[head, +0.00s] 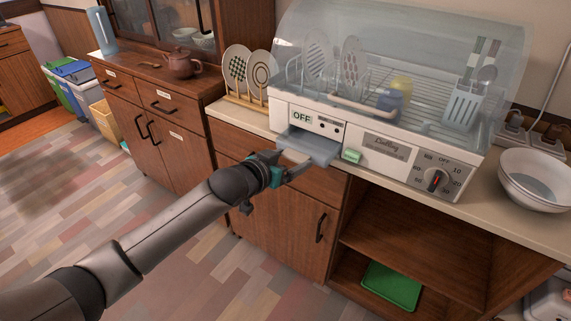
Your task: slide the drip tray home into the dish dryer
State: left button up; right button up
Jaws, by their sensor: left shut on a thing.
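The dish dryer (378,148) stands on the counter, white below with a clear domed cover. The pale blue-grey drip tray (312,147) sticks out of a slot at the dryer's lower front left, under the OFF label. Its inner end is hidden inside the dryer. My left gripper (291,166) is at the tray's front edge and is shut on it. The fingers partly cover that edge. My right gripper is not in view.
A plate rack (251,97) with plates stands left of the dryer. White bowls (535,178) sit at the right on the counter. A green tray (391,287) lies on the open shelf below. The floor at left is clear.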

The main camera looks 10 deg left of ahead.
aim_at(300, 151)
pick_arm(q)
jog(key=shift+w+d+b, duration=0.15)
jog(key=shift+w+d, duration=0.1)
jog(key=shift+w, duration=0.4)
jog(key=shift+w+d+b, duration=0.15)
jog(key=shift+w+d, duration=0.05)
jog(key=shift+w, duration=0.4)
jog(key=shift+w+d, duration=0.1)
jog(key=shift+w, duration=0.15)
jog(key=shift+w+d, duration=0.2)
jog(key=shift+w, duration=0.25)
jog(key=shift+w+d+b, duration=0.2)
jog(key=shift+w+b, duration=0.15)
jog(key=shift+w, duration=0.2)
jog(key=shift+w+d+b, duration=0.15)
jog(key=shift+w+b, duration=0.2)
jog(key=shift+w, duration=0.15)
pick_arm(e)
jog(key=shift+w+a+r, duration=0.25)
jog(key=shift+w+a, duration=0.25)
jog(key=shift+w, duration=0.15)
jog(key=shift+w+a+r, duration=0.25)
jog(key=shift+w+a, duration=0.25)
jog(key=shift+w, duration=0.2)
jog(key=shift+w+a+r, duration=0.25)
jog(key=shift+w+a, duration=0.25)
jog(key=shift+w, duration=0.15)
